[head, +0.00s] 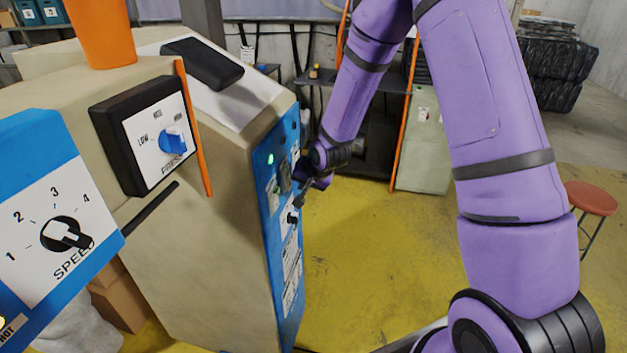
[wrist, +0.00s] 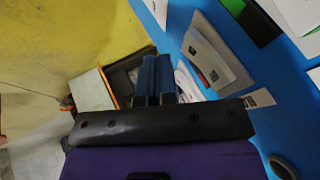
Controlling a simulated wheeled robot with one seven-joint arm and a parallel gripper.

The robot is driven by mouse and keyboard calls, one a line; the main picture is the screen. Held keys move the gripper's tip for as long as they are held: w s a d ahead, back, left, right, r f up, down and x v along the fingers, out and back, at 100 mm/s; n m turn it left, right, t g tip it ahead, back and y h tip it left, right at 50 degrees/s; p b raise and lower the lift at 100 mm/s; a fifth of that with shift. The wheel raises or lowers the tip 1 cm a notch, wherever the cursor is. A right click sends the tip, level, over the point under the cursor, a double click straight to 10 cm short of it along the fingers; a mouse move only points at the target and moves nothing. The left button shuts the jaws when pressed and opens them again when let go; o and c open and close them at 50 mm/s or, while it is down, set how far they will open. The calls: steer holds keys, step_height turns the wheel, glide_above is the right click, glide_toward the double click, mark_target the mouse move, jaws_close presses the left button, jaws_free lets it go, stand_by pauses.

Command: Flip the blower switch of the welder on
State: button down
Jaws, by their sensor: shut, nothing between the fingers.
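The welder is a beige cabinet (head: 215,180) with a blue control panel (head: 268,215) on its right side. The panel carries a lit green lamp (head: 270,158), small switch plates (head: 273,192) and a dark knob (head: 292,218). I cannot read which switch is the blower's or its position. My gripper (head: 312,178) is close in front of the panel and partly hides it. In the wrist view its blue-grey fingers (wrist: 156,78) are together and empty, beside the blue panel. A grey plate (wrist: 214,57) with small dark marks is just right of the fingertips.
An orange cup-like object (head: 100,30) stands on top. An orange strip (head: 193,125) edges the cabinet. Yellow floor (head: 385,250) is clear to the right; a red stool (head: 592,197) stands beyond.

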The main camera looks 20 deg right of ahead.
mark_target(289, 178)
steer(key=shift+w+a+f, duration=0.15)
steer(key=shift+w+a, duration=0.55)
steer(key=shift+a, duration=0.2)
steer(key=shift+f, duration=0.1)
steer(key=shift+w+a, duration=0.15)
steer(key=shift+a, duration=0.05)
steer(key=shift+r, duration=0.2)
steer(key=shift+r, duration=0.6)
